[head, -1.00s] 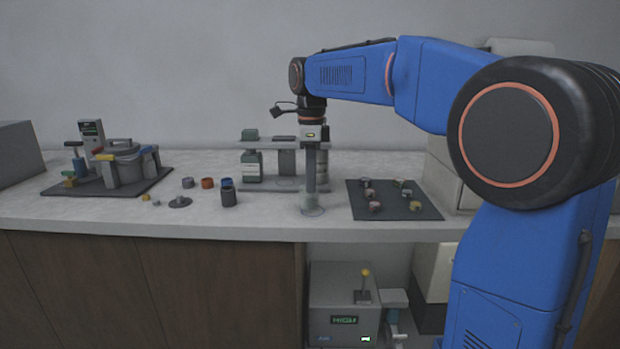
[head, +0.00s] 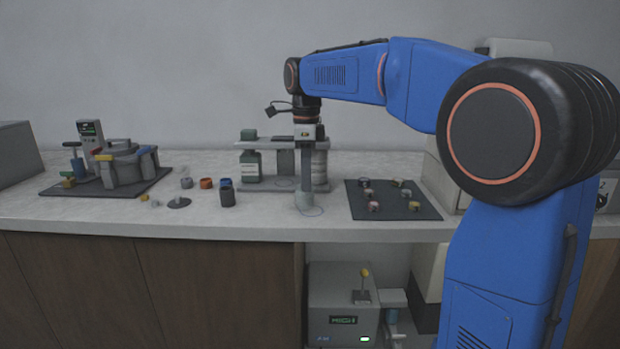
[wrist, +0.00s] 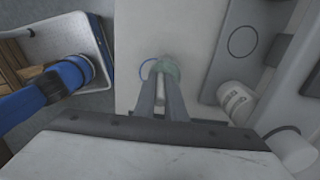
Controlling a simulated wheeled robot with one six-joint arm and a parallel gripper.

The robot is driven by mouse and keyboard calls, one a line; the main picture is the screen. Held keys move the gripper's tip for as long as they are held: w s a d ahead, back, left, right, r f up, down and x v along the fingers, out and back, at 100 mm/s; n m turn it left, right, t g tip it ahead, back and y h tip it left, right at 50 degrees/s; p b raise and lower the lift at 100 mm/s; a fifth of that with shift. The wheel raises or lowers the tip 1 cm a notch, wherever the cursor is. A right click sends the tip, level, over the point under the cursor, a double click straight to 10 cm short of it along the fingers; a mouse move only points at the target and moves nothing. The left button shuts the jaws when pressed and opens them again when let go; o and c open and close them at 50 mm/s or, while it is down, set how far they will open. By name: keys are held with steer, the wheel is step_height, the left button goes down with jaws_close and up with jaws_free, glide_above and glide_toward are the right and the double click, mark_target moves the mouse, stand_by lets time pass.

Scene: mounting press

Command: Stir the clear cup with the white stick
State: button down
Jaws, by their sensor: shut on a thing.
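The clear cup (head: 306,204) looks pale and greenish and is near the counter's front edge, directly under my gripper (head: 305,187). In the wrist view the cup (wrist: 170,68) is at the tips of my fingers, beside a thin blue ring marked on the counter (wrist: 146,68). The cup sits off that ring's centre. My gripper points straight down and is shut on the white stick (wrist: 161,97), a pale rod between the two fingers. The stick's lower end is hidden by the fingers and cup. I cannot tell how deep it reaches.
A dark mat (head: 392,212) with several small pieces lies to the right. A dark jar (head: 228,197) and small rings stand to the left.

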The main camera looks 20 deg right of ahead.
steer(key=shift+d, duration=0.4)
step_height(320, 180, up, 6)
stand_by(1.0)
steer(key=shift+r, duration=0.2)
step_height(320, 180, up, 5)
steer(key=shift+s+f, duration=0.1)
stand_by(0.8)
